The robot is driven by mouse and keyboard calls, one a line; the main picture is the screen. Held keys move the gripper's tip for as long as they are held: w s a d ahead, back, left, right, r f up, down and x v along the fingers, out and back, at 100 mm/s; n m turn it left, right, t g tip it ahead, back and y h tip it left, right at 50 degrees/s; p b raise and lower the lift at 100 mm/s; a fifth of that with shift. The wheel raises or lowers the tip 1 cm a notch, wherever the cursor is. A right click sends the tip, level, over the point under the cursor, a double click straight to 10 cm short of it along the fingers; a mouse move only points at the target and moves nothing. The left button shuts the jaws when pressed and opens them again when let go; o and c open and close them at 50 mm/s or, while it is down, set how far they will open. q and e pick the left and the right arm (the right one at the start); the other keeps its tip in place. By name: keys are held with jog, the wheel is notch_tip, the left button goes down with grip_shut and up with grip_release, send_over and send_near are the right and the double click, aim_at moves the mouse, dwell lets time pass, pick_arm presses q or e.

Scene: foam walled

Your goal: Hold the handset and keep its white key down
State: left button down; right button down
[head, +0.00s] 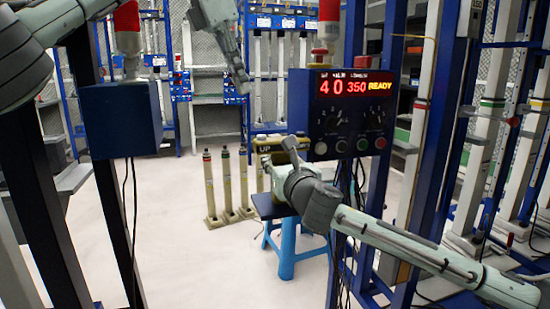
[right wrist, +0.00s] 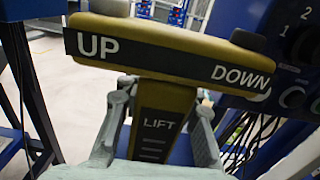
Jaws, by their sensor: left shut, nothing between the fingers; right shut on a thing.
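The handset is a yellow bar with a black band marked UP and DOWN and a stem marked LIFT. It shows in the right wrist view (right wrist: 165,50), and its UP end shows in the head view (head: 264,148). My right gripper (right wrist: 158,105) is shut on the stem, one finger on each side. A pale key (right wrist: 110,8) sits above UP, cut by the picture's top edge; a darker key sits above DOWN. I cannot tell whether either is pressed. My left gripper (head: 243,88) is shut and empty, pointing down, above the handset and apart from it in the head view.
A dark blue control box (head: 345,112) with a red READY display stands just behind the handset. A blue stool (head: 284,262) is below. Several pale posts (head: 209,185) stand left of it. Another blue box (head: 120,118) hangs at left. Open floor lies between.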

aim_at(259, 136)
pick_arm(q)
jog(key=d+m+t, duration=0.1)
jog(key=t, duration=0.1)
jog(key=d+r+m+t+h, duration=0.1)
jog(key=w+d+m+t, duration=0.1)
jog(key=t, duration=0.1)
jog(key=shift+d+r+t+h, duration=0.1)
jog(key=shift+r+t+h, duration=0.2)
jog(key=shift+r+h, duration=0.1)
jog(key=shift+f, duration=0.15)
jog(key=shift+f, duration=4.35)
jog(key=shift+f, duration=0.45)
